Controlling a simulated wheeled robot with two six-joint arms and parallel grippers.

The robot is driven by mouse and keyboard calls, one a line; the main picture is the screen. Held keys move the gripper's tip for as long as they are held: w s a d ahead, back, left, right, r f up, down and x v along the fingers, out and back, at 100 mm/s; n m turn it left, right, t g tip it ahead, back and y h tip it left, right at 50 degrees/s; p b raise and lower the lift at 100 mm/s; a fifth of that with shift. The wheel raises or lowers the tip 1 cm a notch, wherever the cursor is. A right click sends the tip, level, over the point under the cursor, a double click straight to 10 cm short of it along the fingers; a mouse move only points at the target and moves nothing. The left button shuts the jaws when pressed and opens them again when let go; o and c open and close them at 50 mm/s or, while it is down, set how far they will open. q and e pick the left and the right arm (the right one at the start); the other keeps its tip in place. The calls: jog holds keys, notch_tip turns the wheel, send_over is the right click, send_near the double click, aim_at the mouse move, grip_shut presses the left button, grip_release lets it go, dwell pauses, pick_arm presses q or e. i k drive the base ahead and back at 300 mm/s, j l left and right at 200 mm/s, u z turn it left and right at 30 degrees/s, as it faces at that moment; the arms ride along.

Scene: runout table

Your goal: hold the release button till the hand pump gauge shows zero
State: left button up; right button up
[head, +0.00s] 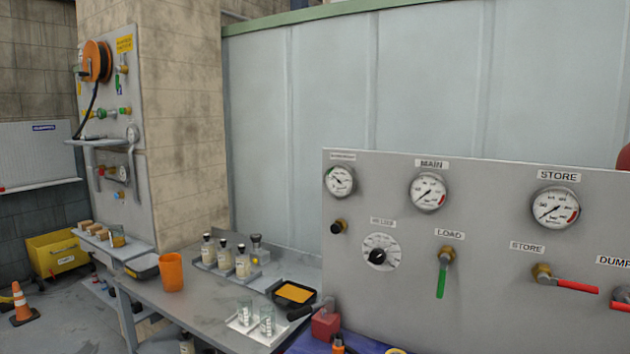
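No gripper of mine shows in this view. A grey gauge panel (470,320) stands at the right. Its left gauge (340,181) has a label too small to read; I cannot tell whether it is the hand pump gauge or what it reads. A brass fitting with a dark front (338,227) sits below that gauge; I cannot tell whether it is a button. A red block (325,325) with a black handle-like part (301,311) is at the bottom, partly cut off; I cannot tell whether it is the hand pump. No release button can be made out for certain.
The panel also carries a MAIN gauge (428,192), a STORE gauge (555,207), a black dial knob (377,256), a green LOAD lever (441,277) and a red STORE lever (577,286). The grey bench (190,305) holds bottles, an orange cup (172,272), trays and glass beakers.

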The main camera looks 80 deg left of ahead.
aim_at(336, 228)
jog(key=j+u, duration=0.1)
jog(key=u, duration=2.45)
